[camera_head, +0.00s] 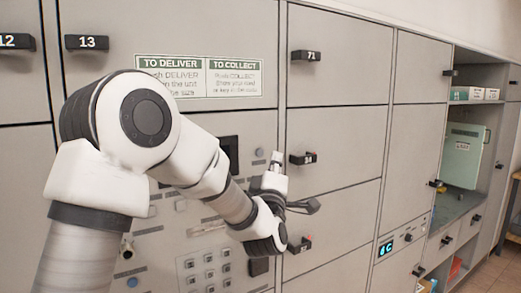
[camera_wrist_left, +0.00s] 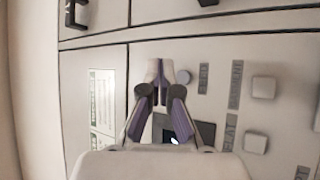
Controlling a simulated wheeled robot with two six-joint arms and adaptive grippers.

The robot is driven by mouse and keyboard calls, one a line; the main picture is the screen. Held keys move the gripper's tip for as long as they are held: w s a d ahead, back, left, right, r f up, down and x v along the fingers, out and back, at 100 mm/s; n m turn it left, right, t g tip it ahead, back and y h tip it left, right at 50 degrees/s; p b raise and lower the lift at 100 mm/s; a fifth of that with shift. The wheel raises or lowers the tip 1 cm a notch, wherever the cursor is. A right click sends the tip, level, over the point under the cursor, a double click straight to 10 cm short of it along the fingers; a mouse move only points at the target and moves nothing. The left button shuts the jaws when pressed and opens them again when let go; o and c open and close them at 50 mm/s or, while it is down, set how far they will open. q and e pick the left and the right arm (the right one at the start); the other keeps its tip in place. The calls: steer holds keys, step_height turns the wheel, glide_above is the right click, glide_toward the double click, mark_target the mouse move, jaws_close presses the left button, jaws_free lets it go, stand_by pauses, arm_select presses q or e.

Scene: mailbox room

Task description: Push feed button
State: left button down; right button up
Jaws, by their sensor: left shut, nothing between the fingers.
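My left arm comes in from the left in the head view and bends down in front of the locker panel. My left gripper (camera_head: 276,157) is shut and empty, its fingertips close to the panel. The button also shows in the head view (camera_head: 259,152). A small label (camera_wrist_left: 203,78) beside it is too blurred to read, so I cannot confirm it says feed. My right gripper is out of view.
A dark screen (camera_head: 228,152) is partly hidden behind my arm. A keypad (camera_head: 208,268) is below. Locker doors with black handles, such as 71 (camera_head: 306,55), stand to the right. An open shelf with a pale green case (camera_head: 464,155) is at far right.

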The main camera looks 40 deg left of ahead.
mark_target(259, 152)
arm_select(q)
steer(key=shift+w+a, duration=0.35)
steer(key=shift+a, duration=0.5)
steer(key=shift+w+a, duration=0.3)
steer(key=shift+a, duration=0.55)
steer(key=shift+b, duration=0.3)
steer(key=shift+w+a, duration=0.15)
steer(key=shift+a, duration=0.2)
